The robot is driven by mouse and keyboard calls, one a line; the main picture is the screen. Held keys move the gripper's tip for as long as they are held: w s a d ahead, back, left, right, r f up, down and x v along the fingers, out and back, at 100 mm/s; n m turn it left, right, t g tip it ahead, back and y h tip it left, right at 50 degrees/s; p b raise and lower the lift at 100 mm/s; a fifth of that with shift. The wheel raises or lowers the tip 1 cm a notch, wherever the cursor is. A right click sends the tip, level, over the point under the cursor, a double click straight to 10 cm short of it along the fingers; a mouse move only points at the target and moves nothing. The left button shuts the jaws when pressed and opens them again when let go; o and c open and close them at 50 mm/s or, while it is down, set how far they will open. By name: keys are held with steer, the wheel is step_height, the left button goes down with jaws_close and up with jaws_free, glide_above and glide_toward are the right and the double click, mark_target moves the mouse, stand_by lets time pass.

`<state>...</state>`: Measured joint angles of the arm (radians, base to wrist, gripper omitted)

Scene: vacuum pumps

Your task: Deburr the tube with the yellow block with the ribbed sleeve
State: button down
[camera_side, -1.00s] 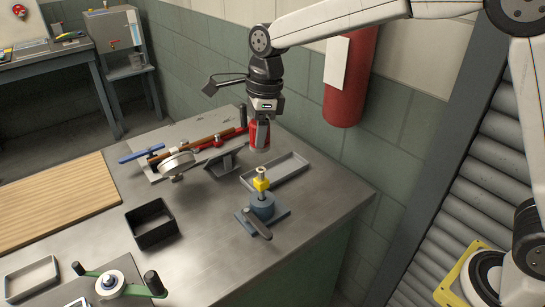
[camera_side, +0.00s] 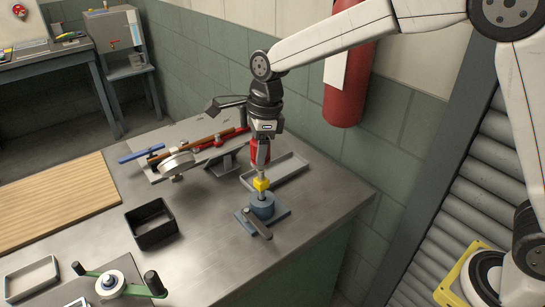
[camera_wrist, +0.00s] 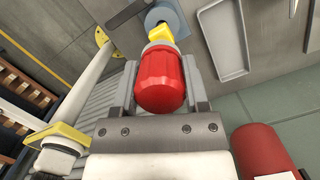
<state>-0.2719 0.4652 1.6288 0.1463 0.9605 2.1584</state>
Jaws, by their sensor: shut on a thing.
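My gripper (camera_side: 262,140) is shut on a red ribbed sleeve (camera_side: 260,156), held upright over the fixture. In the wrist view the red sleeve (camera_wrist: 160,80) sits between my fingers. The metal tube carries a yellow block (camera_side: 261,184) and stands upright in a round blue-grey holder (camera_side: 262,206) with a dark lever. The sleeve's lower end is at the tube's top, just above the yellow block; I cannot tell whether it touches. In the wrist view the yellow block (camera_wrist: 159,33) shows beyond the sleeve, with part of the holder (camera_wrist: 165,17) behind it.
A shallow grey tray (camera_side: 290,171) lies behind the holder, close to it. A tilted rack (camera_side: 190,150) with a dial and rods is to the left. A black open box (camera_side: 150,237) stands left of the holder. The red cylinder (camera_side: 348,85) hangs on the wall.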

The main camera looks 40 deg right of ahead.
mark_target(260, 171)
steer(key=shift+f, duration=1.95)
stand_by(1.5)
steer(key=shift+n, duration=0.4)
steer(key=shift+f+n, duration=0.1)
steer(key=shift+n, duration=1)
steer(key=shift+s+g, duration=0.1)
steer(key=shift+g, duration=0.2)
steer(key=shift+n, duration=1.4)
steer(key=shift+f+n+g, duration=0.1)
steer(key=shift+n+g, duration=0.3)
steer(key=shift+n, duration=1.1)
